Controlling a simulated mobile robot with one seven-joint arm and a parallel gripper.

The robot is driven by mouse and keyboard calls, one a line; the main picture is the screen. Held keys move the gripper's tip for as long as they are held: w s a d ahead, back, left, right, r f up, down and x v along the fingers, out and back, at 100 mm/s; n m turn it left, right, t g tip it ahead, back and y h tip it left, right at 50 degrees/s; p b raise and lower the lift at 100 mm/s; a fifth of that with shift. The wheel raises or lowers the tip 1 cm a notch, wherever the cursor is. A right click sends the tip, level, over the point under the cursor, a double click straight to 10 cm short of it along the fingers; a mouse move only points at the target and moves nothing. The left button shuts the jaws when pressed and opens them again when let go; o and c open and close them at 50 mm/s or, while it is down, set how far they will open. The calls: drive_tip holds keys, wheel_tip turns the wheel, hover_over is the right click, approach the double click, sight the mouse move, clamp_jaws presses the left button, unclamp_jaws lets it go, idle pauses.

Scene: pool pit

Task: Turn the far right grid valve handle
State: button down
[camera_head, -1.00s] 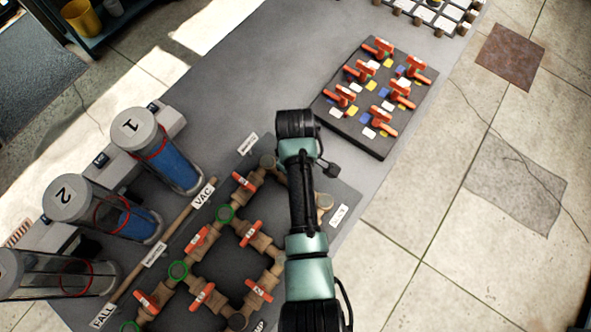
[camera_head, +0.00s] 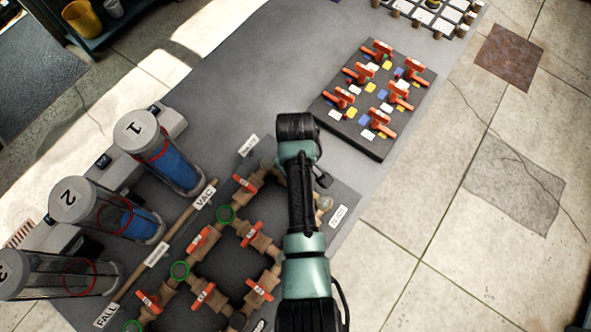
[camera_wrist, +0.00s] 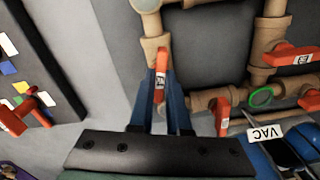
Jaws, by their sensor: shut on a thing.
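In the wrist view, an orange valve handle (camera_wrist: 160,90) with a small white tag sits on a tan pipe of the grid. My gripper (camera_wrist: 161,72) has its blue fingers on both sides of this handle and is shut on it. The handle points roughly along the pipe in this view. In the head view, my arm covers this handle and my gripper. The pipe grid's other orange handles show there, such as one at the upper left (camera_head: 245,183), one in the middle (camera_head: 250,233) and one lower down (camera_head: 260,289).
A dark board with several orange valves (camera_head: 375,97) lies beyond my arm; its edge shows at left in the wrist view (camera_wrist: 45,70). Numbered clear cylinders (camera_head: 160,152) stand left of the grid. A VAC label (camera_wrist: 266,133) lies near the pipes. Bare grey tabletop (camera_head: 270,60) lies behind.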

drive_tip(key=m+p, duration=0.1)
drive_tip(key=m, duration=0.2)
drive_tip(key=shift+r+m, duration=0.1)
drive_tip(key=shift+m, duration=0.2)
drive_tip(key=m+p, duration=0.1)
drive_tip(key=m, duration=0.2)
drive_tip(key=shift+a+m, duration=0.1)
drive_tip(key=shift+m, duration=0.2)
drive_tip(key=m, duration=0.3)
drive_tip(key=shift+m+p, duration=0.3)
drive_tip(key=shift+m, duration=1.9)
drive_tip(key=shift+w, duration=0.1)
drive_tip(key=c, duration=0.9)
unclamp_jaws()
wheel_tip(320, 180, up, 13)
drive_tip(key=shift+f+b, duration=0.1)
drive_tip(key=shift+b, duration=0.45)
